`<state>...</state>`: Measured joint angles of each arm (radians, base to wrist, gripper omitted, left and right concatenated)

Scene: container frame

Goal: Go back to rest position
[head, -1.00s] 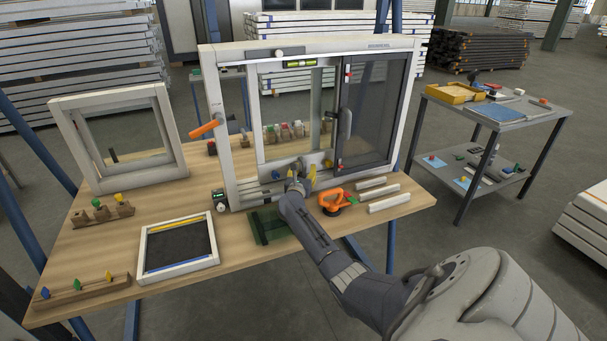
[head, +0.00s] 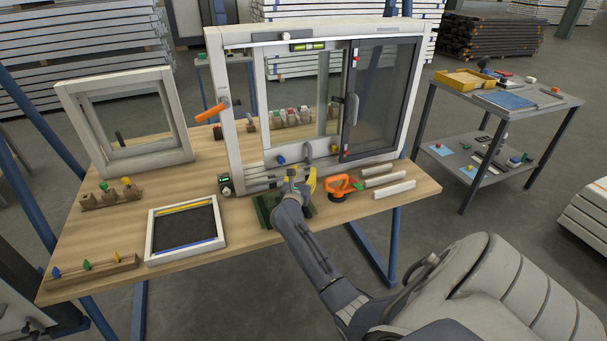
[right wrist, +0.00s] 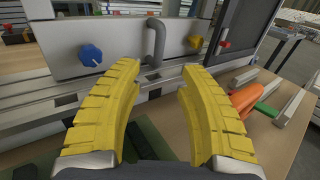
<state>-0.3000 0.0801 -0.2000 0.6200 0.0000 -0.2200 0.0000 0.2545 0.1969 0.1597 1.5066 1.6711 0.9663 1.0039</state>
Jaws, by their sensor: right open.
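My right gripper (head: 300,182) is in front of the lower rail of the large window frame (head: 238,130), above the wooden table (head: 120,232). In the right wrist view its two yellow fingers (right wrist: 160,85) are apart with nothing between them. Past them are a blue knob (right wrist: 91,55), a grey hooked handle (right wrist: 155,42) and a yellow knob (right wrist: 194,42) on the frame's lower part. My left gripper is not in either view.
An orange suction-type tool (head: 340,187) and white bars (head: 394,189) lie right of the gripper. A small framed screen (head: 185,228) and wooden holders (head: 95,268) are at left. A side cart (head: 500,110) stands right.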

